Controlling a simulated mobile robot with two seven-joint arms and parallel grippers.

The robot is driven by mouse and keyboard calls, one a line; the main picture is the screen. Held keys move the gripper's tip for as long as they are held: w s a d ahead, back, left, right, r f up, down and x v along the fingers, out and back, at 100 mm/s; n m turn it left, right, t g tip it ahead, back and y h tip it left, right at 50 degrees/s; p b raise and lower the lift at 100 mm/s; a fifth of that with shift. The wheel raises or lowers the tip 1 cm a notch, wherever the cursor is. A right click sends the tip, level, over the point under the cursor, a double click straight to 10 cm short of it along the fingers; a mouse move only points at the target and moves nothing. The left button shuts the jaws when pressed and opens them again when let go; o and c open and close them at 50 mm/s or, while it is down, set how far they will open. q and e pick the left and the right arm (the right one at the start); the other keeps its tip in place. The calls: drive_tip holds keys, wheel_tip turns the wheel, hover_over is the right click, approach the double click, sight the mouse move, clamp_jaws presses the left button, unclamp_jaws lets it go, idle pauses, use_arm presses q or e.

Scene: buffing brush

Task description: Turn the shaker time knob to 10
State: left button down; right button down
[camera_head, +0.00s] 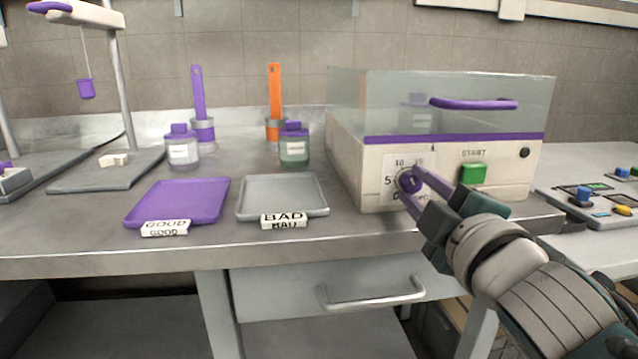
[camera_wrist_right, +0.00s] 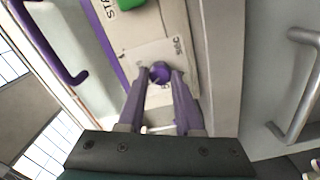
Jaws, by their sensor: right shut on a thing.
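The shaker (camera_head: 345,160) is a cream box with a clear lid and a purple lid handle, at the right of the bench. Its time knob (camera_head: 408,181) is purple and round, on a white dial plate with 5, 10 and 15 partly readable around it. My right gripper (camera_head: 416,184) comes in from the lower right and is shut on the knob. In the right wrist view the knob (camera_wrist_right: 160,73) sits between the two purple fingertips. The knob's pointer is hidden, so its setting cannot be read. My left gripper is in neither view.
A green START button (camera_head: 473,173) is right of the knob. A purple GOOD tray (camera_head: 178,201) and a grey BAD tray (camera_head: 283,194) lie to the left, with two jars (camera_head: 182,148) (camera_head: 294,146) behind. A drawer handle (camera_head: 372,294) juts out below the bench.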

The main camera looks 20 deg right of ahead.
drive_tip(key=c, duration=0.6)
unclamp_jaws()
drive_tip(key=v, duration=1)
drive_tip(key=shift+a, duration=0.1)
drive_tip(key=shift+w, duration=0.1)
